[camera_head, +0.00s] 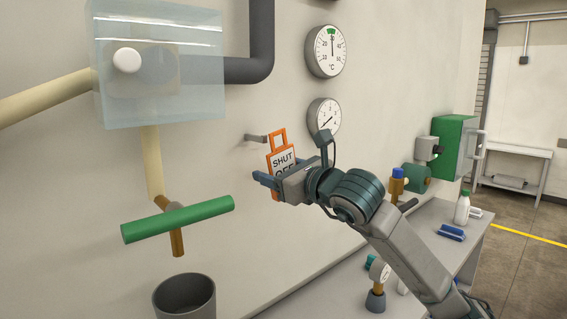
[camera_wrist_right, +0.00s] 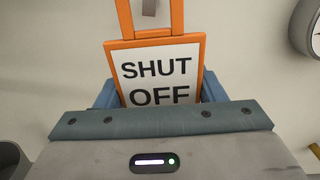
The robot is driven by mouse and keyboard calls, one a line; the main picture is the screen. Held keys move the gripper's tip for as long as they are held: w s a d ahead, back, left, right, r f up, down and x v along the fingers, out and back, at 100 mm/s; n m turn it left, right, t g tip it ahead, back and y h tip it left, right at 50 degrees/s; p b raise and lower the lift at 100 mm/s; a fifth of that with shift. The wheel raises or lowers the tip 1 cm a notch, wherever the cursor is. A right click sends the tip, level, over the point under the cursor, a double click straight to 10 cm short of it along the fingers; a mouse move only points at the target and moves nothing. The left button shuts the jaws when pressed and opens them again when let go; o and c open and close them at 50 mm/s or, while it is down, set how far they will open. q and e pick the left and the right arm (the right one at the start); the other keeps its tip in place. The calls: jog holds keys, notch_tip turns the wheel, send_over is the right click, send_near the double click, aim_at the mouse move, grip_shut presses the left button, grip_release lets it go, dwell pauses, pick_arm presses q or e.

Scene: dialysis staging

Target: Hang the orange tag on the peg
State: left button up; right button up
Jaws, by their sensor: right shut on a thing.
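The orange tag (camera_head: 281,161) has a white face reading "SHUT OFF" and an open orange loop on top. My right gripper (camera_head: 268,181) is shut on the lower part of the tag and holds it upright in front of the wall. The grey peg (camera_head: 255,138) sticks out of the wall beside the top of the loop. In the right wrist view the tag (camera_wrist_right: 158,68) stands between my fingers, and the peg (camera_wrist_right: 149,8) shows within the loop opening. I cannot tell whether the peg passes through the loop. My left gripper does not show.
Two round gauges (camera_head: 325,52) are on the wall above and right of the tag. A green-handled valve (camera_head: 178,219) and a grey bin (camera_head: 185,296) are at the lower left. A bench (camera_head: 330,287) with several small items runs below my right arm.

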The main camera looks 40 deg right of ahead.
aim_at(254, 165)
jog(key=shift+w+a+p, duration=0.15)
jog(key=shift+w+p, duration=1.75)
jog(key=shift+p, duration=0.1)
jog(key=shift+w+f+b, duration=0.25)
jog(key=shift+f+b, duration=0.05)
jog(key=shift+w+a+f+b, duration=0.1)
jog(key=shift+w+b, duration=0.2)
jog(key=shift+b, duration=0.05)
jog(key=shift+w, duration=0.2)
jog(key=shift+s, duration=0.1)
jog(key=o, duration=1)
jog(key=shift+o, duration=0.2)
